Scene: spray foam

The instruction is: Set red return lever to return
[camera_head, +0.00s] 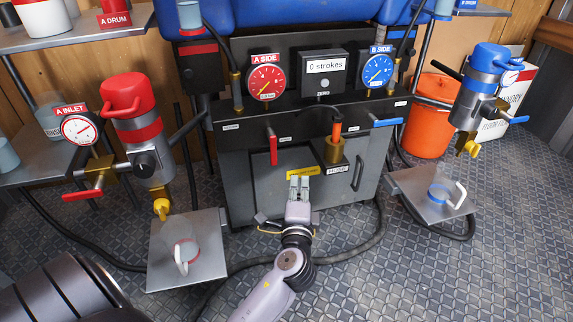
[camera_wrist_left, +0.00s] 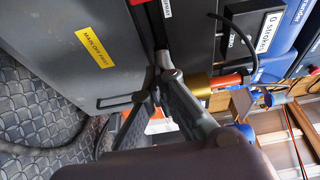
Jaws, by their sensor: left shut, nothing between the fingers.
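The red return lever (camera_head: 273,146) is on the front edge of the grey machine, below the red A SIDE gauge, with its handle hanging straight down. A sliver of red at the top edge of the left wrist view (camera_wrist_left: 137,2) may be this lever. My left gripper (camera_head: 299,181) is shut and empty. It is in front of the machine's cabinet, lower than the lever and a little to its right, apparently apart from it. In the left wrist view its fingers partly cover the cabinet front. My right gripper is in neither view.
A blue lever (camera_head: 388,123) lies sideways at the machine's right. A brass fitting with an orange top (camera_head: 335,150) sits right of the red lever. A red-capped pump (camera_head: 131,110) and a blue-capped pump (camera_head: 486,85) flank the machine. Metal trays (camera_head: 205,270) and hoses are low down.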

